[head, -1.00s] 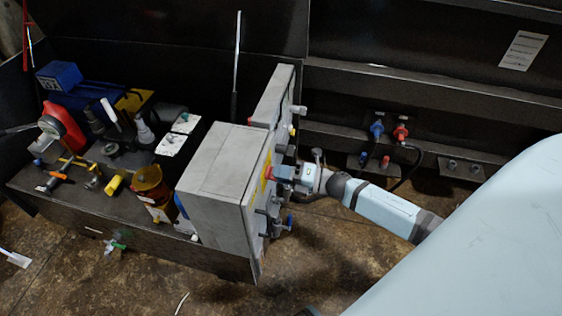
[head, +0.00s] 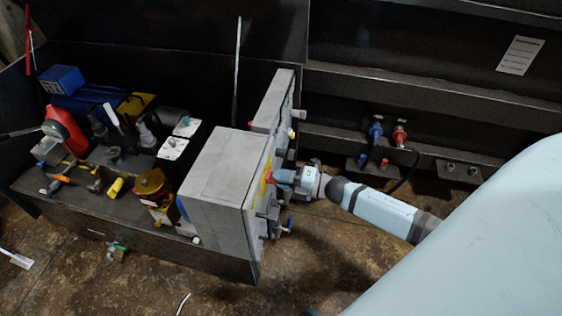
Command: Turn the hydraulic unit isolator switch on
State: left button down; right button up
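The hydraulic unit isolator switch appears to be the small red knob (head: 269,177) on a yellow plate (head: 264,188), on the right-facing front of the large grey control box (head: 215,178). I see that front edge-on, so the knob's angle is hard to read. My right gripper (head: 281,177) comes in from the right, with its fingertips at the knob. The fingers are too small and partly hidden to show whether they are closed on it. My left gripper is not in view.
A second grey box (head: 275,100) stands behind the first. Small levers and a blue-tipped fitting (head: 289,223) stick out below the knob. The black tray (head: 140,237) on the left holds hydraulic parts. Blue (head: 376,131) and red (head: 399,135) couplings sit on the dark frame at right.

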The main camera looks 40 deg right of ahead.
jog(key=o, duration=0.4)
jog(key=v, duration=1.3)
jog(key=shift+s+d, duration=0.25)
jog(key=shift+s, duration=0.1)
jog(key=shift+d, duration=0.1)
